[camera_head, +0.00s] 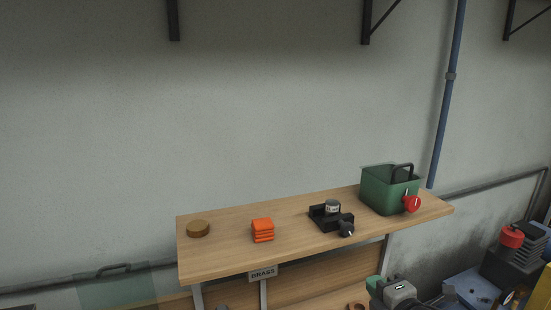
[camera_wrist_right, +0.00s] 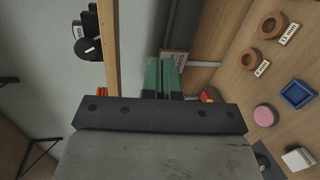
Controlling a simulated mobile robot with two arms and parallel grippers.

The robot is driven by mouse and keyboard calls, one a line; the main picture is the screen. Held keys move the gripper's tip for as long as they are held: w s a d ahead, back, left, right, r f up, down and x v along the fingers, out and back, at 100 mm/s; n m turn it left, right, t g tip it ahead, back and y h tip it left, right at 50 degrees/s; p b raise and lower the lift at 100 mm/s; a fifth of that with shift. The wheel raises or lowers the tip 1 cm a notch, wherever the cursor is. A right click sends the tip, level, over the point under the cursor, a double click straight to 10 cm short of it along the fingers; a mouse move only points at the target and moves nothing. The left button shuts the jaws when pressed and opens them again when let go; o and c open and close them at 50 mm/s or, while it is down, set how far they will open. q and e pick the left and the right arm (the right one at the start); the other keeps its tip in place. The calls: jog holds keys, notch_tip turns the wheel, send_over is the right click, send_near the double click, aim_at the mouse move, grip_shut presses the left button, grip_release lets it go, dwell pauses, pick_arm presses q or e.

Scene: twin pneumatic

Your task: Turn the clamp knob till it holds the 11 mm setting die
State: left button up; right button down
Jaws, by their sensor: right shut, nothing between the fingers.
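The black clamp (camera_head: 325,216) sits on the upper wooden shelf, with a dark round knob (camera_head: 346,229) at its front right. A short silver-topped cylinder (camera_head: 332,206) sits in the clamp; its marking is too small to read, and I cannot tell whether the clamp grips it. In the right wrist view the knob (camera_wrist_right: 88,47) shows at upper left, partly cut by the shelf edge. My right gripper (camera_head: 375,284) is below and in front of the shelf, apart from the knob. Its green fingers (camera_wrist_right: 163,76) are shut and empty.
The upper shelf (camera_head: 215,265) also bears a brass disc (camera_head: 198,229), an orange stack (camera_head: 263,230) and a green bin (camera_head: 385,195) with a red knob (camera_head: 412,204). Lower down are copper-coloured rings (camera_wrist_right: 273,25), a blue tray (camera_wrist_right: 297,94) and a pink disc (camera_wrist_right: 265,115).

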aim_at(345, 227)
notch_tip(345, 227, up, 10)
jog(key=n+t+y, duration=0.2)
jog(key=n, duration=0.4)
jog(key=p+x, duration=0.1)
jog(key=x, duration=0.5)
jog(key=shift+w+r, duration=0.35)
jog(key=shift+w, duration=0.05)
jog(key=shift+a, duration=0.15)
jog(key=shift+a+f, duration=0.1)
jog(key=shift+f, duration=0.05)
jog(key=shift+f+p, duration=0.1)
jog(key=shift+p, duration=0.25)
jog(key=shift+s+f+p, duration=0.1)
jog(key=shift+f+p, duration=0.35)
jog(key=shift+p, duration=0.25)
jog(key=shift+f, duration=0.3)
